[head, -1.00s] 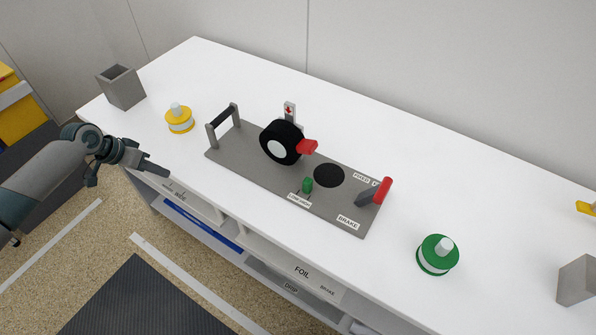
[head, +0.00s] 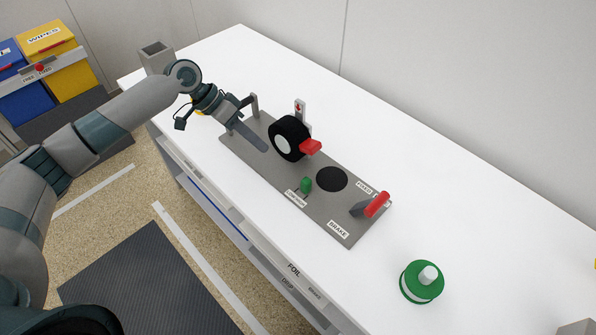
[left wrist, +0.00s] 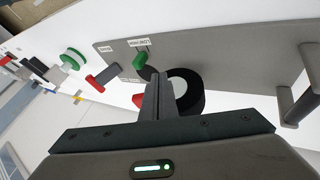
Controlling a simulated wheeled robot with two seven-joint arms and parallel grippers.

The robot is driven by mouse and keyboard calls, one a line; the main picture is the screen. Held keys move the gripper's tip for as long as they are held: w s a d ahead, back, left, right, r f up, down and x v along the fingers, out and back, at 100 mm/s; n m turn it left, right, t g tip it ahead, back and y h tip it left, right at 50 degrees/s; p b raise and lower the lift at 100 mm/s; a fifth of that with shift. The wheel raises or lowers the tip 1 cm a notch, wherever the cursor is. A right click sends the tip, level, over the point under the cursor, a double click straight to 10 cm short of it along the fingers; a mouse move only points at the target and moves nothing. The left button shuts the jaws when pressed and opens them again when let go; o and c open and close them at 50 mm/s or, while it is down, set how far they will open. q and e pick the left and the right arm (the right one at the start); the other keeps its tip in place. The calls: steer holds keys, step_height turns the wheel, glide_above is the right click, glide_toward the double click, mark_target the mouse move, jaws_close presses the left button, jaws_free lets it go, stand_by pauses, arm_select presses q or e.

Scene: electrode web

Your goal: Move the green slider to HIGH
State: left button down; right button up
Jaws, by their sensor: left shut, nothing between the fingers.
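The green slider (head: 306,184) is a small green knob at the front edge of the grey panel (head: 268,174), beside a small white label. It also shows in the left wrist view (left wrist: 140,60), past the fingertips. My left gripper (head: 266,150) is shut and empty. It hangs over the left part of the panel, left of the black wheel and apart from the slider. In the left wrist view its closed fingers (left wrist: 156,82) point toward the slider area. My right gripper is out of view.
On the panel are a black wheel (head: 289,138) with a red tab, a black disc (head: 332,179), a red-handled brake lever (head: 376,205) and a handle post (head: 255,104) at the left. A green-and-white round container (head: 422,282) stands right of the panel. The table behind the panel is clear.

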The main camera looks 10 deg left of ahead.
mark_target(306, 185)
arm_select(q)
steer(key=p+x, duration=0.3)
steer(key=x, duration=0.6)
steer(key=shift+d+f, duration=0.1)
steer(key=shift+d, duration=0.15)
steer(key=shift+s+d+f+p, duration=0.1)
steer(key=shift+s+d+p, duration=0.25)
steer(key=shift+d+p, duration=0.25)
steer(key=shift+s+d+f+p, duration=0.1)
steer(key=shift+s+d+p, duration=0.3)
steer(key=shift+d+p, duration=0.2)
steer(key=shift+s+d, duration=0.3)
steer(key=shift+d, duration=0.15)
steer(key=shift+d+f+p, duration=0.1)
steer(key=shift+p, duration=0.2)
